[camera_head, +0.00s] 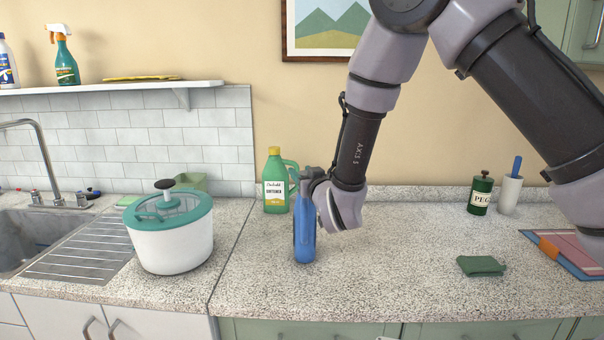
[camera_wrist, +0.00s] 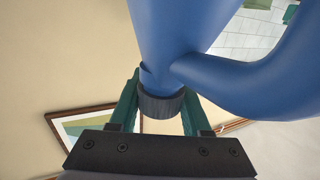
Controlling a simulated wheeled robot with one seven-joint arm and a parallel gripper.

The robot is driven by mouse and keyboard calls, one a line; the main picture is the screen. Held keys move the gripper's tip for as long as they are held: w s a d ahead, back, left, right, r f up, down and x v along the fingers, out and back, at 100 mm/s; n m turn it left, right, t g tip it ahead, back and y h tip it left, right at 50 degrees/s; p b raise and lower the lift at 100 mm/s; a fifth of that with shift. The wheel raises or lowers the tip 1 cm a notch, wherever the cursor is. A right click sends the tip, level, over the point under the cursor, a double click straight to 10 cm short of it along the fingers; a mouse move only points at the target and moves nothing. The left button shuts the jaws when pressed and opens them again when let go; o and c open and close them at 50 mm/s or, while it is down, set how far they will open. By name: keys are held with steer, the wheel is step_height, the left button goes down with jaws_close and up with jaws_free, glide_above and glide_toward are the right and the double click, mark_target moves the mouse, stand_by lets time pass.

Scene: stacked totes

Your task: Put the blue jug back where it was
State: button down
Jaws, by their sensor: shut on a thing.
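The blue jug (camera_head: 304,232) is upright over the counter, left of the middle of the head view. Its base looks at or very close to the counter top; I cannot tell if it touches. My gripper (camera_head: 310,184) comes from the right and is shut on the jug's neck near the top. In the wrist view the jug (camera_wrist: 185,25) fills the upper middle, with its handle curving to the right. Its dark ribbed cap or collar (camera_wrist: 161,104) sits between the two green fingers of my gripper (camera_wrist: 160,112).
A green softener bottle (camera_head: 276,182) stands just behind the jug to the left. A white pot with a green lid (camera_head: 170,240) is further left by the sink (camera_head: 28,235). A green cloth (camera_head: 481,265) lies right. The counter between (camera_head: 400,260) is clear.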

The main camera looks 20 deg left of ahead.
steer(key=shift+f, duration=0.1)
steer(key=shift+c, duration=1.8)
jaws_free()
steer(key=v, duration=1.2)
steer(key=w+d+r+m+g+h, duration=0.1)
steer(key=w+d+r+m+h, duration=0.35)
steer(key=d, duration=0.65)
steer(key=w+d+r+m+g+h, duration=0.2)
steer(key=w+d+r+m, duration=0.25)
steer(key=d+r, duration=0.45)
steer(key=s+d+r+m+g+h, duration=0.1)
steer(key=s+d+r+g, duration=0.1)
steer(key=s+d, duration=0.7)
steer(key=s+d+r+m+g+h, duration=0.1)
steer(key=s+d+r+g, duration=0.1)
steer(key=s+d, duration=0.8)
steer(key=shift+d+r, duration=0.45)
steer(key=shift+r, duration=0.05)
